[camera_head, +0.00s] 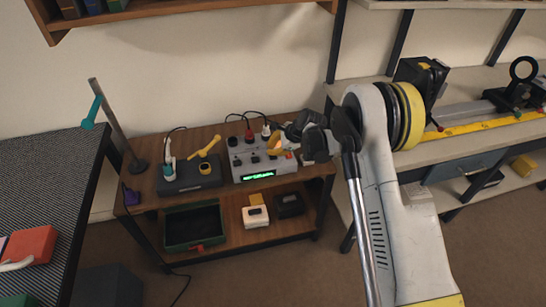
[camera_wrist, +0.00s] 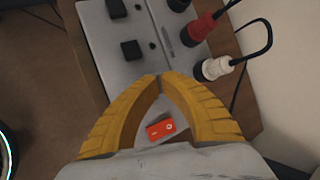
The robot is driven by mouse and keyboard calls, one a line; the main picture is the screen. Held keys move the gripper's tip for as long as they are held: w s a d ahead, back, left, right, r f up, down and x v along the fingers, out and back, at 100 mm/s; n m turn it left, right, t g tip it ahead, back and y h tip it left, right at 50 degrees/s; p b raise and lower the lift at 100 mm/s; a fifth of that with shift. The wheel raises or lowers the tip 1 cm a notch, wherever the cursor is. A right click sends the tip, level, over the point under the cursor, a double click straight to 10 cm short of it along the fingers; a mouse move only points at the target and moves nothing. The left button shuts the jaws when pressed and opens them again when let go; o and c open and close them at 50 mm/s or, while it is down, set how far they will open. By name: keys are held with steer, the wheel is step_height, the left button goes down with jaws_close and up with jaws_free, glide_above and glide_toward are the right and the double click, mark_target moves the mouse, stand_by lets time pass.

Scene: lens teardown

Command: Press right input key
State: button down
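A grey instrument box (camera_head: 249,170) with a lit green display (camera_head: 258,175) stands on the wooden shelf unit in the head view. Its panel also shows in the wrist view (camera_wrist: 150,20), with two square black keys, one nearer (camera_wrist: 131,50) and one at the top edge (camera_wrist: 115,8). My gripper (camera_wrist: 159,77) has its yellow fingers together at the tips, with nothing between the tips. The tips appear over the panel, just beside the nearer key; I cannot tell whether they touch the panel. A red rocker switch (camera_wrist: 160,129) shows through the gap between the fingers. In the head view my gripper (camera_head: 276,146) partly covers the box.
Red (camera_wrist: 195,31) and white (camera_wrist: 214,68) cable plugs stand on the panel close to the fingers. A dark device with a yellow-handled part (camera_head: 205,148) lies left of the box. A green bin (camera_head: 194,223) and small boxes sit on the lower shelf.

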steer(key=shift+f+b, duration=0.45)
steer(key=shift+f, duration=0.15)
stand_by(0.7)
steer(key=shift+r, duration=0.1)
steer(key=shift+r+p, duration=0.35)
steer(key=shift+r, duration=0.4)
steer(key=shift+r+p, duration=1.2)
steer(key=shift+r, duration=1.3)
